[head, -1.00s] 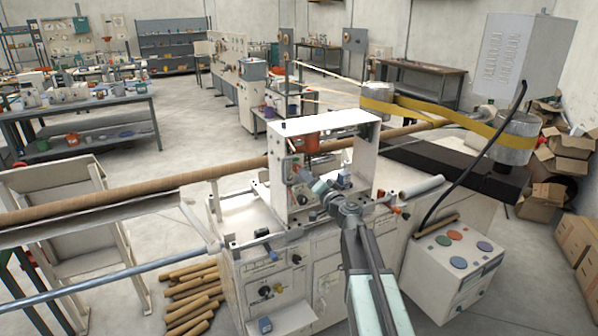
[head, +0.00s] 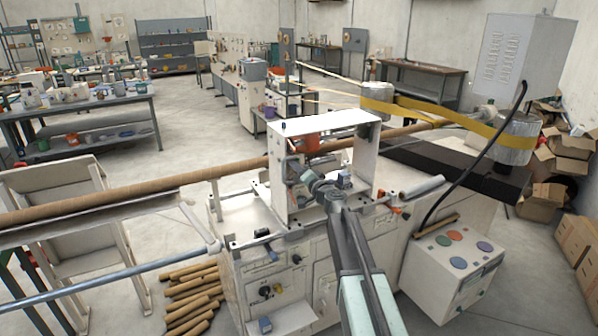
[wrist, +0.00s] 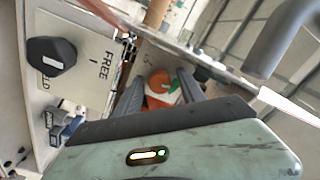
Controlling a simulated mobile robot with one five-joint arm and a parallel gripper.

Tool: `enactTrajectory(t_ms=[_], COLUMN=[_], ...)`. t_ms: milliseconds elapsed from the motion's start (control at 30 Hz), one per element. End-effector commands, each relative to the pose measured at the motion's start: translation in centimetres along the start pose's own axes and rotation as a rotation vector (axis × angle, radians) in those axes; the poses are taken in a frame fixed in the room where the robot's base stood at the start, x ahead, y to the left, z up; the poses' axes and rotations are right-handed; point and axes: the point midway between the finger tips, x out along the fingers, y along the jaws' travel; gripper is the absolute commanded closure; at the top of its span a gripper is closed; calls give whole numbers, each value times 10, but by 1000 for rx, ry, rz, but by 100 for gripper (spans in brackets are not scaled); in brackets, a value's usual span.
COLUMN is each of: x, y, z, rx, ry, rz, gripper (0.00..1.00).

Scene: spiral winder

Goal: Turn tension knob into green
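In the wrist view an orange-red round part (wrist: 159,82) with a green patch (wrist: 173,87) at its right shows between my fingers. I cannot tell for sure that it is the tension knob, and its lower part is hidden. My gripper (wrist: 160,88) is open, one finger on each side of the orange part, with no clear contact. In the head view my gripper (head: 300,174) is small, inside the white frame (head: 348,184) on top of the winder. A black knob (wrist: 50,56) with a white mark sits on a plate lettered FREE, at the wrist view's left.
A long brown tube (head: 130,188) runs through the winder, behind my gripper. Yellow belts (head: 430,113) cross at the right. A control box (head: 455,250) with coloured buttons stands right of my arm.

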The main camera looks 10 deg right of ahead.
Motion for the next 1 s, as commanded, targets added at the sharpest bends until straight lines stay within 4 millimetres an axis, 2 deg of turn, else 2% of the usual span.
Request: enactTrajectory(t_ms=[33,133,167,333,633,967,1000], x=[0,0,0,0,0,-1,-1], y=[0,0,0,0,1,1,1], z=[0,0,0,0,0,0,0], rx=[0,0,0,41,360,393,392], ry=[0,0,0,0,0,1,1], rz=[0,0,0,0,0,0,0], gripper=[69,97,100,100,100,100,63])
